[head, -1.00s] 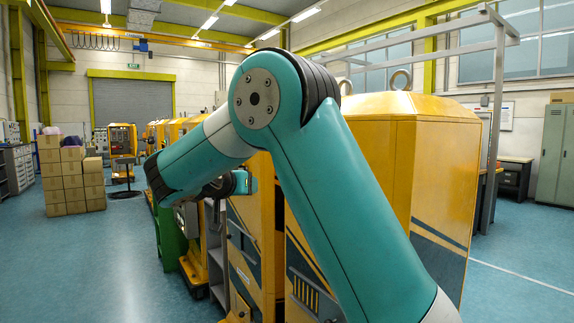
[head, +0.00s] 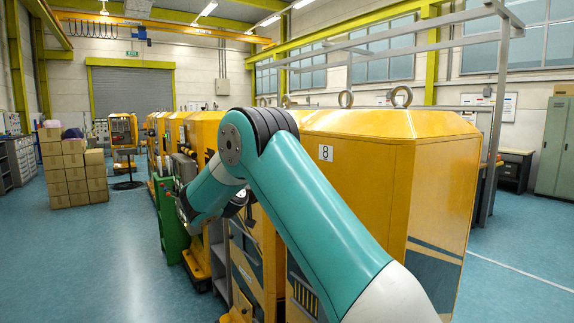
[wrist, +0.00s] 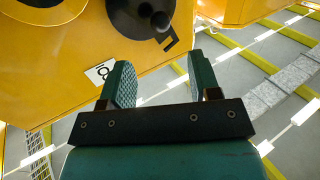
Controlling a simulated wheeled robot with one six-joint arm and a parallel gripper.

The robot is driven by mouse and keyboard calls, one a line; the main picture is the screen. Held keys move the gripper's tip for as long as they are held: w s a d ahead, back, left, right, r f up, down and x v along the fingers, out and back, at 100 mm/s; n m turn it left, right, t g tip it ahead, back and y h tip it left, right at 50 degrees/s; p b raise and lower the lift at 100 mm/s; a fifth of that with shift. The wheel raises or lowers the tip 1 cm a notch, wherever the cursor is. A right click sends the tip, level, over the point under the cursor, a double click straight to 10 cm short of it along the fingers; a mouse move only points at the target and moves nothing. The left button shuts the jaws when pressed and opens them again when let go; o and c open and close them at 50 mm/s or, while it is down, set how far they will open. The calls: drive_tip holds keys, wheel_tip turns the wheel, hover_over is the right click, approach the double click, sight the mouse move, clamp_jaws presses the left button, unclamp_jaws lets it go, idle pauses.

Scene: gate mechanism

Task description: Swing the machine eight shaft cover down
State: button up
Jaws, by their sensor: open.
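Machine eight is the large yellow cabinet (head: 350,125) on the right of the head view, with a white number plate (head: 326,153) reading 8. In the wrist view its yellow face (wrist: 60,70) fills the upper left. A dark round part with a knob (wrist: 160,20) shows at the top there, and a round yellow part with a pale rim (wrist: 40,12) is cut off at the upper left. I cannot tell which is the shaft cover. My gripper (wrist: 160,82) is open and empty, apart from the dark part. My arm hides the gripper in the head view.
More yellow machines (head: 180,125) line up behind, with a green frame (head: 170,215) beside them. Stacked cardboard boxes (head: 75,175) stand at the left. A grey gantry post (head: 497,130) rises at the right.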

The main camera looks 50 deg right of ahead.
drive_tip(key=p+x, duration=0.3)
drive_tip(key=x, duration=0.6)
drive_tip(key=shift+d+p, duration=0.3)
drive_tip(key=shift+p, duration=0.05)
drive_tip(key=shift+w, duration=0.1)
clamp_jaws()
